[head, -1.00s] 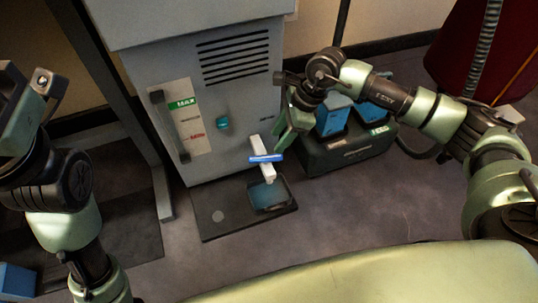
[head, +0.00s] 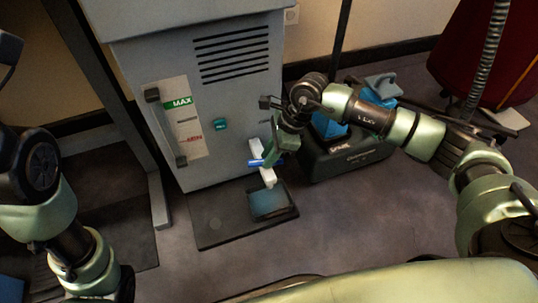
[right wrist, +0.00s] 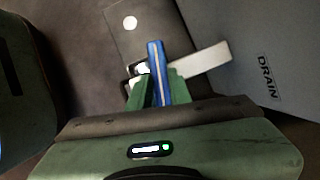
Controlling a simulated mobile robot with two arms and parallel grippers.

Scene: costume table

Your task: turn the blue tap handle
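The blue tap handle (head: 256,163) lies across the white tap (head: 267,176) low on the front of the grey cabinet. My right gripper (head: 271,158) is at the handle's right end and hides part of it. In the right wrist view, the blue handle (right wrist: 156,72) stands between the two green fingers of my right gripper (right wrist: 160,90). The fingers are close against both sides of it, so the gripper looks shut on it. Only a dark part of my left gripper (head: 9,48) shows at the left edge; its fingers are cut off.
The grey cabinet (head: 225,105) has a teal knob (head: 220,125), a level gauge (head: 180,125) and vents. A blue-topped container (head: 270,203) sits on a dark floor tray (head: 215,235) below the tap. A dark crate (head: 345,160) with blue items stands close at the right.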

